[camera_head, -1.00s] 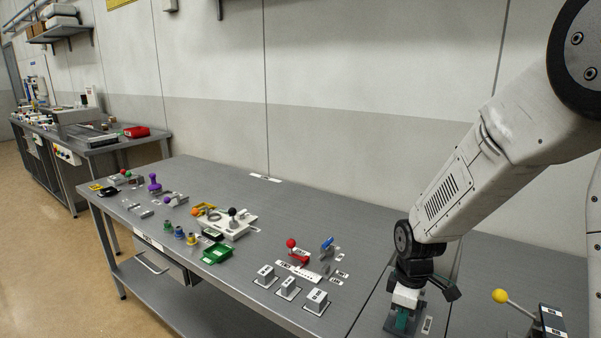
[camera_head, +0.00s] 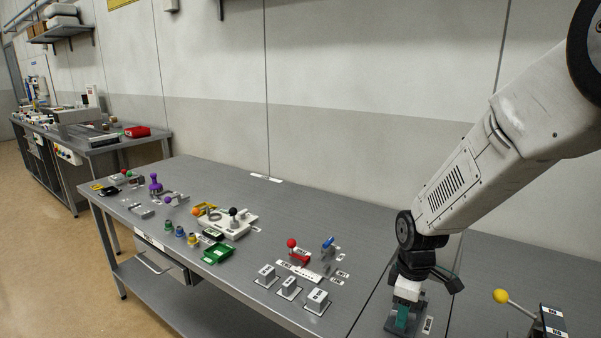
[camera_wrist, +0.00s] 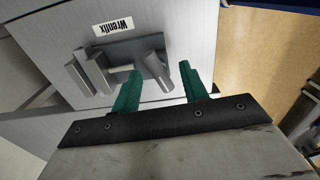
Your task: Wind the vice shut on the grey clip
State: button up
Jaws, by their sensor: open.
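The vice is a grey fixture on a dark grey plate (camera_wrist: 125,48), beside a "Wrenfix" label, in the wrist view. Upright grey blocks (camera_wrist: 97,74) stand at its left, and a short bar joins them toward a tilted grey handle (camera_wrist: 154,69) at its right. I cannot tell which of the blocks, if any, is the grey clip. My gripper (camera_wrist: 160,70) has its two teal fingers apart, one on each side of the handle. I cannot tell whether they touch it. In the head view my gripper (camera_head: 404,317) points down over the plate and hides most of the vice.
A yellow-knobbed lever (camera_head: 500,296) stands right of my gripper. Grey blocks (camera_head: 289,287), a red-knobbed fixture (camera_head: 298,254) and a blue-handled one (camera_head: 328,244) stand to its left. In the wrist view the bench edge and tan floor (camera_wrist: 262,45) show at the right.

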jog(key=shift+r, duration=2)
jog(key=shift+s+m, duration=0.3)
jog(key=shift+m, duration=0.2)
jog(key=s+d+r+m, duration=0.1)
jog(key=s+r+m, duration=0.4)
jog(key=s+r, duration=0.3)
jog(key=s+d+r+m+t, duration=0.1)
jog(key=s+r+m, duration=0.4)
jog(key=s, duration=1.1)
jog(key=shift+s+d+r+m, duration=0.15)
jog(key=shift+d+r+m, duration=0.4)
jog(key=shift+r, duration=0.9)
jog(key=shift+d, duration=0.1)
